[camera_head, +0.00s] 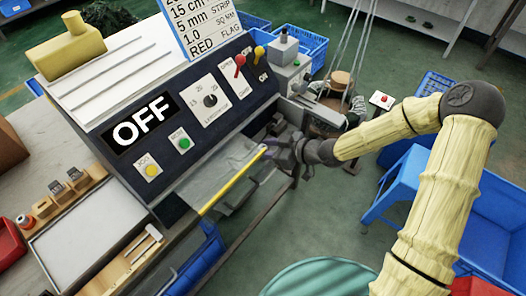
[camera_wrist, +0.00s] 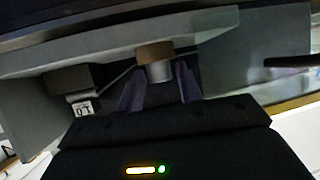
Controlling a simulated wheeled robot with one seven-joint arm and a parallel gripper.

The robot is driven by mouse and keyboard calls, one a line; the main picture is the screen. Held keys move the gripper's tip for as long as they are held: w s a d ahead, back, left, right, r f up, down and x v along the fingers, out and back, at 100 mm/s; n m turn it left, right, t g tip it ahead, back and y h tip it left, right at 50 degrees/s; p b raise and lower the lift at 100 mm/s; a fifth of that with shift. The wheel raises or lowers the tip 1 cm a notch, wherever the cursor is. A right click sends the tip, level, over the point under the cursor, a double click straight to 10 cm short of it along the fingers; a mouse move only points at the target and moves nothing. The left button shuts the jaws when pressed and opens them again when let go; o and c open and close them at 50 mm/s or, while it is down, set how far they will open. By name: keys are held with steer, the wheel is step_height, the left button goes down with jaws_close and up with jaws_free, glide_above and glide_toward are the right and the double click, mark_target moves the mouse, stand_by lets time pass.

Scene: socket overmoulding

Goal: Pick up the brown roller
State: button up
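The brown roller (camera_wrist: 155,53), a short brown cylinder with a grey metal part below it, shows at the upper middle of the wrist view. My gripper (camera_wrist: 160,80) has its two dark fingers spread, with the roller's grey part in line with the gap between them. I see no clear contact, and the depth between them is hard to judge. In the head view my gripper (camera_head: 291,150) is at the right front edge of the machine; I cannot make out this roller there.
The grey machine (camera_head: 190,110) with an OFF display, buttons and switches fills the left and centre. A small dark block (camera_wrist: 68,80) with a white label is left of the fingers.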

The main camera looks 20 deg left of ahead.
steer(key=c, duration=0.7)
step_height(320, 180, up, 18)
steer(key=p, duration=0.6)
